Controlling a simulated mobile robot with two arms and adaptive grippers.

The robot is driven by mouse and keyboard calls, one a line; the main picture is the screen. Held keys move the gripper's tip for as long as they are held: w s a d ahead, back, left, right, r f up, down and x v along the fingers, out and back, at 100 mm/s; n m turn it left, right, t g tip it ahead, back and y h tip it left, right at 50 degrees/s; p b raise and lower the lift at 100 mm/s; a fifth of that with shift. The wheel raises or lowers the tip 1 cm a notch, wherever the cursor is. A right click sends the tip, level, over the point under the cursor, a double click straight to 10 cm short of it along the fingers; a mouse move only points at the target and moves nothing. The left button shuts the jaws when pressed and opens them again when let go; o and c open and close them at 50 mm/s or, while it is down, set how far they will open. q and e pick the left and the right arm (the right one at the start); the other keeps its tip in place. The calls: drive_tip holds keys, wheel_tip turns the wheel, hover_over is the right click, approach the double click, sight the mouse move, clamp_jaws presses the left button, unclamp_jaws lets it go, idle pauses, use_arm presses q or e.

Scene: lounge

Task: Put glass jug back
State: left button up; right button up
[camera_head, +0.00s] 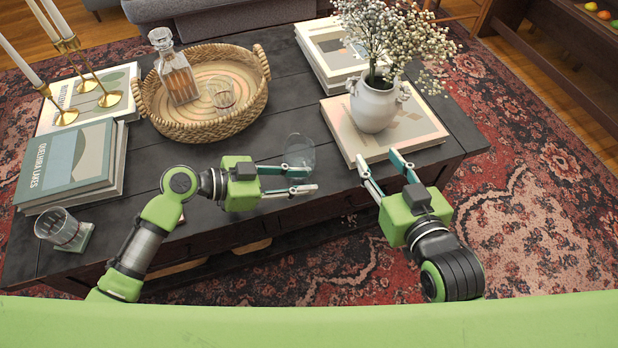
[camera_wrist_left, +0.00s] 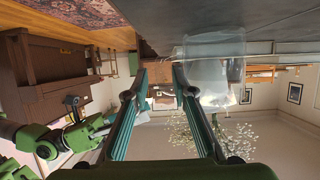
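A clear glass vessel (camera_head: 300,150) stands near the table's front edge; it also shows in the left wrist view (camera_wrist_left: 213,68). I cannot tell whether it is the jug. A stoppered glass decanter (camera_head: 178,79) stands in the woven basket tray (camera_head: 254,97), with a small glass (camera_head: 221,94) beside it. My left gripper (camera_head: 314,180) is open and empty, its fingertips just in front of the clear vessel. In the left wrist view, the vessel is to the right of the open fingers (camera_wrist_left: 158,72), not between them. My right gripper (camera_head: 377,160) is open and empty at the front of the book under the vase.
A white vase of flowers (camera_head: 374,105) stands on a book (camera_head: 428,134) at the right. Books (camera_head: 70,160), gold candlesticks (camera_head: 106,98) and a glass on a coaster (camera_head: 62,228) are at the left. Dark table top (camera_head: 225,147) is bare between basket and left gripper.

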use_arm(q)
drive_tip(key=v, duration=0.9)
drive_tip(key=shift+s+a+r+p, duration=0.1)
drive_tip(key=shift+a+r+p, duration=0.1)
drive_tip(key=shift+p, duration=0.2)
drive_tip(key=shift+s+f, duration=0.1)
wheel_tip(320, 180, down, 4)
drive_tip(key=s+d+n+t+y, duration=0.2)
drive_tip(key=n+y, duration=0.1)
drive_tip(key=a+r+n+t+y, duration=0.5)
drive_tip(key=a+n+y, duration=0.2)
drive_tip(key=n, duration=0.2)
drive_tip(key=shift+a+t+y, duration=0.4)
use_arm(e)
drive_tip(key=s+f+g, duration=0.1)
drive_tip(key=s+d+f, duration=0.1)
drive_tip(key=f, duration=0.1)
drive_tip(key=f+g, duration=0.1)
drive_tip(key=shift+s+d+f+g+h, duration=0.15)
drive_tip(key=shift+s+f+g+h, duration=0.15)
drive_tip(key=shift+s+h, duration=0.1)
